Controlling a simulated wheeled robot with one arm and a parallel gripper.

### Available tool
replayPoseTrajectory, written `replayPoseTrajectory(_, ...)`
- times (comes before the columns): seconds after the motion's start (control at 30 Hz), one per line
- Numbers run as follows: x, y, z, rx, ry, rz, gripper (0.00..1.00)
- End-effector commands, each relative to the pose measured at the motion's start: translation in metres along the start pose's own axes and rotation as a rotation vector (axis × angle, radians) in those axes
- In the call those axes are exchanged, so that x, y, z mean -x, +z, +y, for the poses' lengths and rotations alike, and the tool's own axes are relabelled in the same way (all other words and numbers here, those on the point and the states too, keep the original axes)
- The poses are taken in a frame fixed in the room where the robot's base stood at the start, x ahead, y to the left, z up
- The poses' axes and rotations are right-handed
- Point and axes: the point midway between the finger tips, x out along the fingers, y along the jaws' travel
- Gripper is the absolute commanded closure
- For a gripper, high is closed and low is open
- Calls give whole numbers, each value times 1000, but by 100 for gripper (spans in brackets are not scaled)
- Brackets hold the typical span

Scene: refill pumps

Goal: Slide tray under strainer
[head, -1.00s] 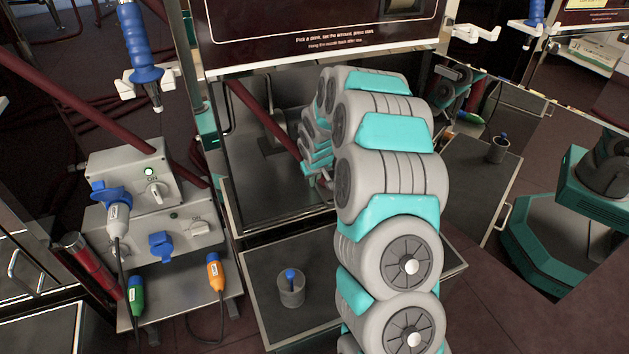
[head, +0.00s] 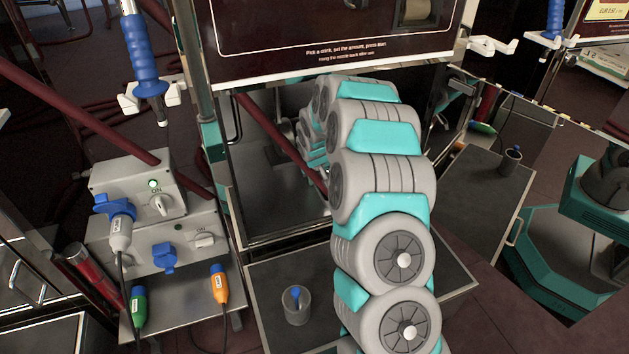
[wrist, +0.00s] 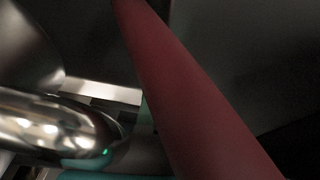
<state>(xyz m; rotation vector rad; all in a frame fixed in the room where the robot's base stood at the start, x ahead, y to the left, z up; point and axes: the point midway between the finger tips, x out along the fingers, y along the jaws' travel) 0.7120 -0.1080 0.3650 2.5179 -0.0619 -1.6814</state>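A dark flat surface with a metal rim (head: 262,285) sits low in front of the pump in the head view. It may be the tray, but I cannot tell for certain. A small grey cup (head: 296,308) with a blue piece in it stands on it. I cannot make out a strainer. My arm bends away into the pump's recess (head: 265,195), and its far end is hidden behind its own links. The wrist view shows a blurred shiny metal shape (wrist: 55,130) at the left that I cannot identify. I cannot make out gripper fingertips or a held thing.
A dark red bar (wrist: 190,100) crosses the wrist view closely; one also crosses the recess in the head view (head: 280,140). A grey socket box (head: 138,190) with blue, green and orange plugs stands at left. A blue-handled nozzle (head: 143,60) hangs above it.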

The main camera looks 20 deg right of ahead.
Motion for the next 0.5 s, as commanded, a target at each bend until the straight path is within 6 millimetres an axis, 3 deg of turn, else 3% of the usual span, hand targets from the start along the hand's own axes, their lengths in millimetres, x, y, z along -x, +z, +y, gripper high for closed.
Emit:
replayPoseTrajectory(0.2, 0, 0, 0, 1, 0, 1, 100)
replayPoseTrajectory(0.5, 0, 0, 0, 1, 0, 1, 63)
